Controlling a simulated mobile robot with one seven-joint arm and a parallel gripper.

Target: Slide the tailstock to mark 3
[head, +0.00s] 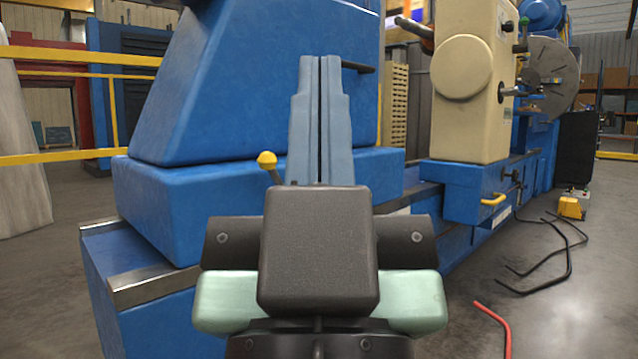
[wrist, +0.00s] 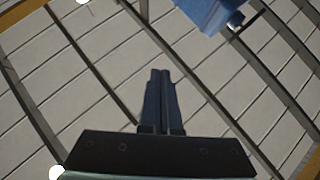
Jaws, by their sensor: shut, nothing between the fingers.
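A large blue housing (head: 255,80) with a tapered side stands on a blue foot block (head: 150,205) on the machine bed, at the left and middle of the head view. I take it for the tailstock, but cannot be sure. A lever with a yellow knob (head: 267,158) rises in front of the foot block. A dark rod (head: 358,66) sticks out from the housing. My gripper (head: 320,60) points upward in front of the housing, fingers together and empty. In the wrist view the closed fingers (wrist: 160,75) show against the ceiling, with a blue part (wrist: 208,12) at the top. No numbered mark is readable.
A cream machine head (head: 470,80) with a round grey plate (head: 552,75) stands farther along the bed. A steel rail (head: 150,285) edges the near bed end. Black hoses (head: 555,270) and a red hose (head: 497,318) lie on the right floor. Yellow railings (head: 85,55) stand at left.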

